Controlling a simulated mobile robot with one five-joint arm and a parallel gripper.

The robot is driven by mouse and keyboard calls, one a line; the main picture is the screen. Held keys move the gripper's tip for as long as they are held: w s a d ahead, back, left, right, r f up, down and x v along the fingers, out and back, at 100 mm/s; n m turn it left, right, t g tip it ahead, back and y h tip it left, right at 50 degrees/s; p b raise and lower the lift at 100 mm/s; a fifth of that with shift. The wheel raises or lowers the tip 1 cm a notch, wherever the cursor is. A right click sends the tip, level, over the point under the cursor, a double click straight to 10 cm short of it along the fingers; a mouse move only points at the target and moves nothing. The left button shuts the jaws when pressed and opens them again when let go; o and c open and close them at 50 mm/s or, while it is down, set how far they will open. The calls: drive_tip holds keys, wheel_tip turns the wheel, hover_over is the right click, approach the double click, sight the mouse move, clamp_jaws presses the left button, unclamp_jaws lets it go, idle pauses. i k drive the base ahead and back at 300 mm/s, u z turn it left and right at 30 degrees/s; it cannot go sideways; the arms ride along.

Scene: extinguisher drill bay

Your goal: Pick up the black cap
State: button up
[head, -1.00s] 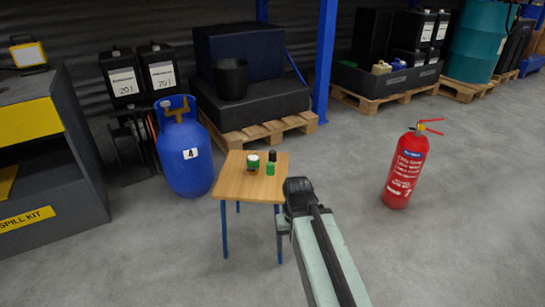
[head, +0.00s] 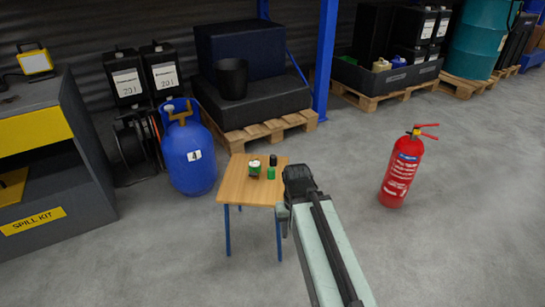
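The small black cap (head: 273,159) is at the back right of a small wooden table (head: 238,190) with blue legs. A small green piece (head: 271,173) shows just below it in the picture; I cannot tell whether the two touch. A green item with a white face (head: 254,168) stands to their left. My gripper (head: 297,178) is at the table's right edge, to the right of the cap and apart from it in the picture. I see it from behind, so its fingers are hidden.
A blue gas cylinder (head: 188,160) stands left of the table. A red fire extinguisher (head: 401,172) stands on the floor to the right. A pallet (head: 262,132) with dark blocks and a black bucket (head: 231,78) is behind.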

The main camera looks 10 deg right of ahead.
sight(272, 158)
drive_tip(key=u, duration=4.05)
drive_tip(key=k, duration=2.65)
drive_tip(key=z, duration=1.1)
drive_tip(key=i, duration=1.45)
